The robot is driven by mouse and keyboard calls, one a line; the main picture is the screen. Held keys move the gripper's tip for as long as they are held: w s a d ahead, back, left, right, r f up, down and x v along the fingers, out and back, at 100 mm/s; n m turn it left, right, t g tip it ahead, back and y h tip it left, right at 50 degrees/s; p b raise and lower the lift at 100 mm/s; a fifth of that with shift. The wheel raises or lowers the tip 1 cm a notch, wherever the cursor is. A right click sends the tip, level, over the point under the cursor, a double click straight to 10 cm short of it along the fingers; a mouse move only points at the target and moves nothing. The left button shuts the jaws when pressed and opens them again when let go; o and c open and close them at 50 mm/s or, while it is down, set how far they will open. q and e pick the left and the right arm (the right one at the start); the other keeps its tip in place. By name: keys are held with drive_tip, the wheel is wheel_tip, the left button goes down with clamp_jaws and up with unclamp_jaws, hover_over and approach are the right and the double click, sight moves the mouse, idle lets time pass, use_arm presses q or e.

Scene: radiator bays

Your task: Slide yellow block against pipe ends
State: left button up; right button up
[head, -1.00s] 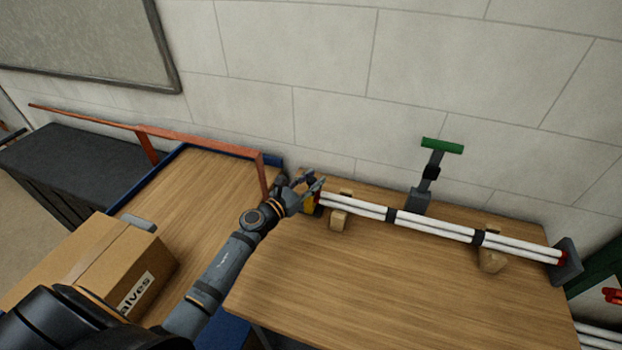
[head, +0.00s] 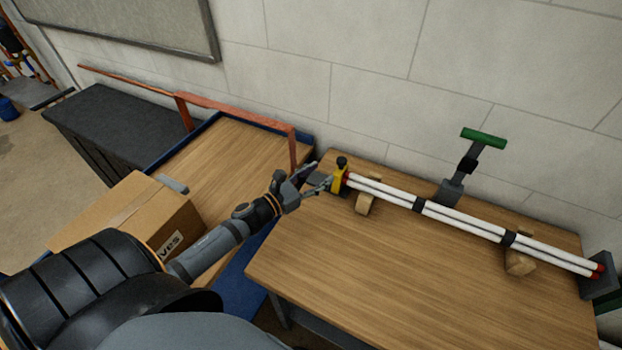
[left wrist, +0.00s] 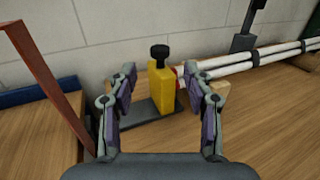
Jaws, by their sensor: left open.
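The yellow block (head: 339,180) with a black knob on top stands upright at the left end of the white pipes (head: 466,221). In the left wrist view the yellow block (left wrist: 161,87) sits on a dark base plate (left wrist: 150,117), with a red pipe end showing right beside it. I cannot tell whether block and pipe ends touch. My left gripper (head: 322,178) is open, just left of the block. In the left wrist view its fingers (left wrist: 160,98) frame the block from either side, with gaps. My right gripper is not in view.
Wooden supports (head: 367,202) carry the pipes on the wooden table (head: 400,275). A grey end stop (head: 599,284) stands at their right end. A green-handled clamp (head: 463,165) stands behind them. An orange rail (head: 293,150) and cardboard box (head: 125,215) are at the left.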

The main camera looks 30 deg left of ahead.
use_arm(q)
drive_tip(key=shift+v, duration=1.2)
